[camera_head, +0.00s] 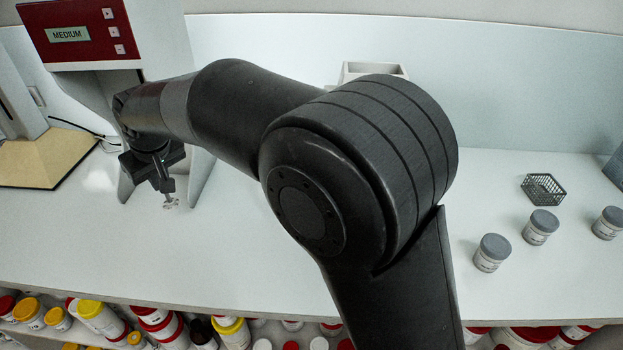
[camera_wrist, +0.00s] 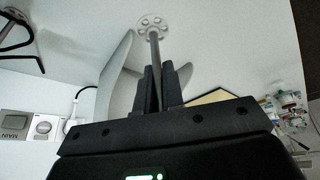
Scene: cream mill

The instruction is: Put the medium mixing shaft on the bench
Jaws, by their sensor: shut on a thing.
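My gripper (camera_head: 164,181) is at the left in the head view, low over the white bench (camera_head: 90,225), in front of the mixer (camera_head: 85,35) with the MEDIUM display. Its fingers, also in the wrist view (camera_wrist: 162,88), are shut on the medium mixing shaft (camera_wrist: 154,45), a thin grey rod ending in a round disc with holes. In the head view the shaft's disc (camera_head: 171,205) shows just below the fingers, close to the bench top. I cannot tell whether it touches. My arm hides the middle of the bench.
Several grey-lidded jars (camera_head: 492,253) and a black wire basket (camera_head: 543,189) stand on the right of the bench. A light box (camera_head: 374,70) is at the back. A tan-topped board (camera_head: 45,158) lies at the far left. Many jars (camera_head: 100,316) fill the shelf below the front edge.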

